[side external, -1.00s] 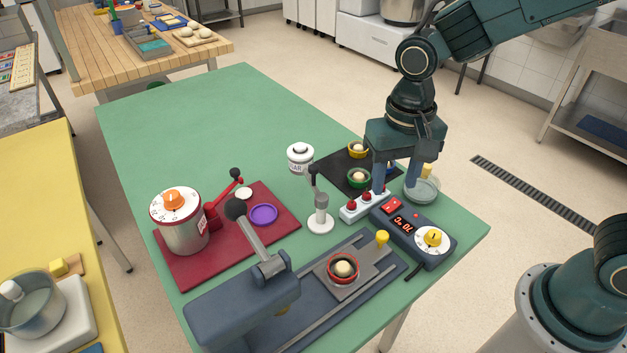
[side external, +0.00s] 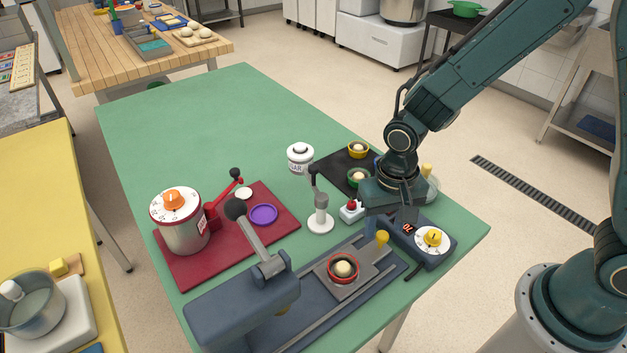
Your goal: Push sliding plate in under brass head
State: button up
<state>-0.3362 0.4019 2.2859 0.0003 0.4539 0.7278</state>
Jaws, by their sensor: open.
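The sliding plate (side external: 366,272) is a grey slab on the rails of the dark blue press (side external: 240,302). It is drawn out to the right of the press body. A red ring (side external: 343,268) with a pale dough ball inside sits on it, and a yellow knob (side external: 382,238) stands at its far right end. The brass head (side external: 284,309) shows only as a sliver under the press body. My gripper (side external: 388,226) is open and points down, close behind the yellow knob. Its fingers partly cover the timer box, and I cannot tell whether they touch anything.
A timer box (side external: 434,259) with a yellow dial stands right of the plate, with a red-and-white switch block (side external: 351,212) behind. A grey stand (side external: 321,220) is left of my gripper. A red mat (side external: 285,215) holds a canister. The table's far left is clear.

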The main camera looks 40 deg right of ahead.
jog(key=shift+f, duration=1.05)
grip_shut()
